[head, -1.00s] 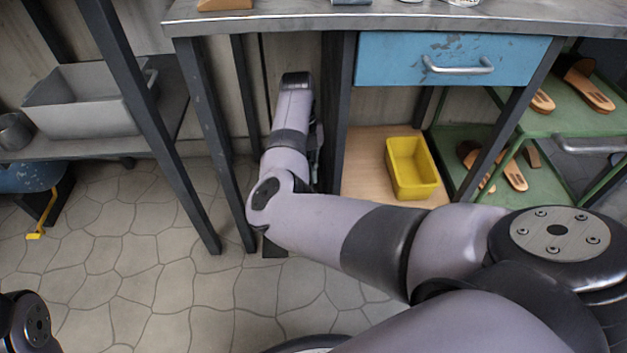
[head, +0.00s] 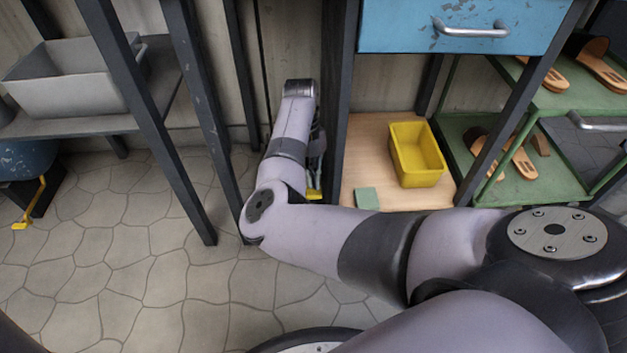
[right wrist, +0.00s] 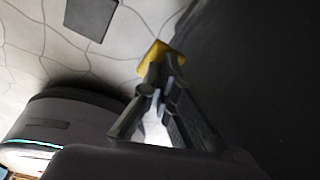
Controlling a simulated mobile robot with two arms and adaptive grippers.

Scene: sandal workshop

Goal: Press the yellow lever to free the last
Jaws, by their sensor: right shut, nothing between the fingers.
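A yellow lever (head: 314,194) shows low beside the dark table leg, partly hidden by my right arm. In the right wrist view a yellow lever end (right wrist: 160,55) lies at the tips of my right gripper (right wrist: 161,78). The fingers are shut with nothing between them. They overlap the yellow piece in that view; I cannot tell whether they press it down. In the head view the right gripper (head: 316,165) is mostly hidden behind its own arm. My left gripper is not in view.
Another yellow pedal (head: 29,217) sticks out from a blue machine (head: 25,160) at the left. A yellow bin (head: 418,155) and a green pad (head: 367,198) are on a wooden shelf (head: 375,150). Dark table legs (head: 338,110) stand close to my right arm. Sandals lie on a green rack (head: 510,190).

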